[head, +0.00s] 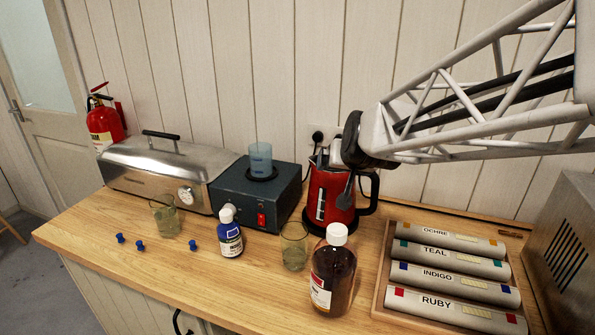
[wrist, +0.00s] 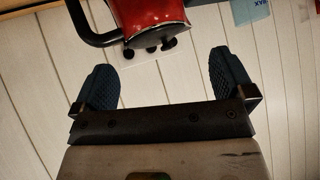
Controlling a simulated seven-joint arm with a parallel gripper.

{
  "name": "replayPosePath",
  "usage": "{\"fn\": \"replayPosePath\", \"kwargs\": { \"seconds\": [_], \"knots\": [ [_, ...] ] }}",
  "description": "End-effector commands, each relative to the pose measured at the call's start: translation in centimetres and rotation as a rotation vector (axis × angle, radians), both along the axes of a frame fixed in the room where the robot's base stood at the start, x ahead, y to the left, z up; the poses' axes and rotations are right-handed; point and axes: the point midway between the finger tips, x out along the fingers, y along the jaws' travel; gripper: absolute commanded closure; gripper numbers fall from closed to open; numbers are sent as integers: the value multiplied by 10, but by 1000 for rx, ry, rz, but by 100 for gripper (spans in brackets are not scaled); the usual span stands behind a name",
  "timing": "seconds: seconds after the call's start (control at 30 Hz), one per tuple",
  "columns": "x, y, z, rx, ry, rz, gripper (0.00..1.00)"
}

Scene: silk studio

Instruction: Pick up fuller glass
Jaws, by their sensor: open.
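Two small clear glasses with a greenish tint stand on the wooden counter. The left glass (head: 165,216) is in front of the steel box, and the right glass (head: 294,247) is between the blue bottle and the brown bottle. How full each one is cannot be made out clearly. My gripper (head: 345,190) hangs by the red kettle, well above and behind the right glass. In the wrist view my gripper (wrist: 165,80) is open, with its two dark blue padded fingers wide apart and nothing between them. Neither glass shows in the wrist view.
The red kettle (head: 325,198) also shows in the wrist view (wrist: 150,12). A blue bottle (head: 230,240) and a taller brown bottle (head: 333,275) flank the right glass. A beaker (head: 260,158) stands on a dark heater (head: 240,200). A tray (head: 384,290) holds labelled rolls at right. Small blue pins lie left.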

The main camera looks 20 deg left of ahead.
Motion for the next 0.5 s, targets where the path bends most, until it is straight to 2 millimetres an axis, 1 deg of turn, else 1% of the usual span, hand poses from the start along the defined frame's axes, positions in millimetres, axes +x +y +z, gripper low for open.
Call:
{"fn": "replayPosePath", "kwargs": {
  "seconds": [0.03,0.27,0.3,0.47,0.5],
  "knots": [
    [5,22,-4,7,-16,20,0],
    [8,103,-23,20,-87,111,0],
    [7,118,-26,23,-100,127,0],
    [0,176,-42,32,-149,192,0],
    [-4,191,-47,35,-161,208,0]
  ]
}}
